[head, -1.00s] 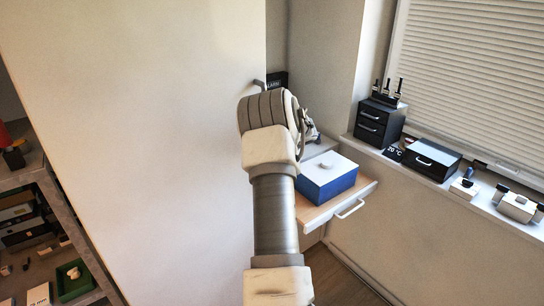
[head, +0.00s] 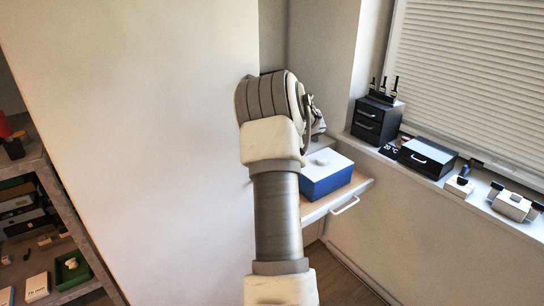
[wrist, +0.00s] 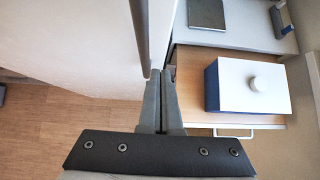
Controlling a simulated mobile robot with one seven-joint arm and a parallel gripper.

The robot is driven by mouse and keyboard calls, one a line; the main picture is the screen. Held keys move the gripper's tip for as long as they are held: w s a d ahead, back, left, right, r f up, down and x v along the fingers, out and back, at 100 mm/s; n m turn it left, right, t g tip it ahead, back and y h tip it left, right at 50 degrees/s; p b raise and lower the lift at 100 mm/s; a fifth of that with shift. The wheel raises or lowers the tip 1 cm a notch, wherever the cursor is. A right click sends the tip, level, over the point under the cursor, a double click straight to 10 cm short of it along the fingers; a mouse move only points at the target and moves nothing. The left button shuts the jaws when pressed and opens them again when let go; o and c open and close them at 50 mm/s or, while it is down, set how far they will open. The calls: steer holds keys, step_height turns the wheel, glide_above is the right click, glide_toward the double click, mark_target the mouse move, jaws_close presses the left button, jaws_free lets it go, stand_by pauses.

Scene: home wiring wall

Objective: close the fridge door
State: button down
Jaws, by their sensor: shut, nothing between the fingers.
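The fridge shows as a large plain white panel (head: 130,140) filling the left half of the head view. Whether this face is the door, and how far it stands open, I cannot tell. In the wrist view a grey upright bar, like a handle (wrist: 140,35), stands against the white surface (wrist: 85,40). My gripper (wrist: 163,72) is shut and empty, its fingertips close to the bar's lower end and on its right. I cannot tell if they touch it. In the head view my wrist hides the fingers and the bar.
A blue box with a white lid (head: 325,175) stands on a pulled-out drawer (head: 340,197) right of my arm. Black drawer units (head: 378,120) and small items line the window sill. Shelves (head: 45,225) stand at the left. Bare floor (wrist: 60,130) shows below the panel.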

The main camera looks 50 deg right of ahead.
steer(key=shift+v, duration=2.8)
steer(key=w+a+r+m+t+h, duration=0.25)
steer(key=a+r+m, duration=0.2)
steer(key=r, duration=0.25)
steer(key=w+a+r+m+t+h, duration=0.1)
steer(key=w+a+r+m+h, duration=0.15)
steer(key=r+m, duration=0.4)
steer(key=s+a+r+m, duration=0.2)
steer(key=a+r+m, duration=0.4)
steer(key=a+m, duration=0.15)
steer(key=s+a+f+m+g+y, duration=0.2)
steer(key=s+a+m, duration=0.3)
steer(key=s+a, duration=0.3)
steer(key=s+a+f+m+g+y, duration=0.2)
steer(key=s+a+f+m, duration=0.3)
steer(key=a, duration=0.9)
steer(key=s+a+f+m+g+y, duration=0.2)
steer(key=s+a+f+m, duration=0.2)
steer(key=s+a, duration=0.6)
steer(key=shift+s+a+m+g+y, duration=0.4)
steer(key=shift+a+m, duration=0.15)
steer(key=shift+a, duration=0.25)
